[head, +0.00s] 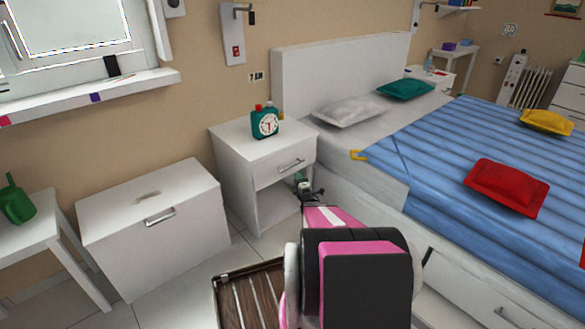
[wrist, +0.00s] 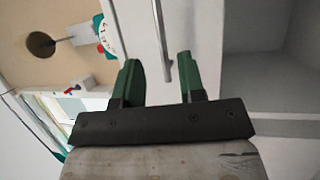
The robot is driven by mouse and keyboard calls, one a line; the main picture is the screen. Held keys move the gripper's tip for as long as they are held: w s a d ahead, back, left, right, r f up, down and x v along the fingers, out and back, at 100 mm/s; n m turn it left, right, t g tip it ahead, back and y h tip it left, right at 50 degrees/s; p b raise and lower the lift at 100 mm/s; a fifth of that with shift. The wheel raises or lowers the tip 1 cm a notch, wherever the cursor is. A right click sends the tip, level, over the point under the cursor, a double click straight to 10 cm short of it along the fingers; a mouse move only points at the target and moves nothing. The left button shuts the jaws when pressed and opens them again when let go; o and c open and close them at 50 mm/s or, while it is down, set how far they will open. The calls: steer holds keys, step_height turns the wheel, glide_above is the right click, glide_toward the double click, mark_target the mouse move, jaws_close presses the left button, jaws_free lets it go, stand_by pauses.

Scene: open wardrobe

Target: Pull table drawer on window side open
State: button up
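The white bedside table (head: 240,170) on the window side stands between the white chest and the bed. Its drawer (head: 270,172) looks shut and has a metal bar handle (head: 291,165). An open compartment lies below the drawer. My gripper (head: 303,182) is in front of the drawer, just below the handle in the head view. In the wrist view, my gripper (wrist: 158,58) is open, with its two green fingers apart. The handle (wrist: 161,40) runs between the fingertips there. I cannot tell whether the fingers touch it or how deep they reach around it.
A teal clock (head: 265,122) stands on the table top. The bed (head: 400,160) is close on the right. A white chest (head: 150,235) stands left, with a wooden slatted item (head: 250,297) on the floor before it. A second bedside table (head: 440,75) is beyond the bed.

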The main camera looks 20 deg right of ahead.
mark_target(293, 166)
steer(key=w, duration=0.3)
steer(key=w+r, duration=0.1)
steer(key=w, duration=0.5)
steer(key=shift+w+d+r, duration=0.2)
steer(key=shift+d+r, duration=0.05)
steer(key=shift+r, duration=0.1)
steer(key=shift+s, duration=0.1)
jaws_close()
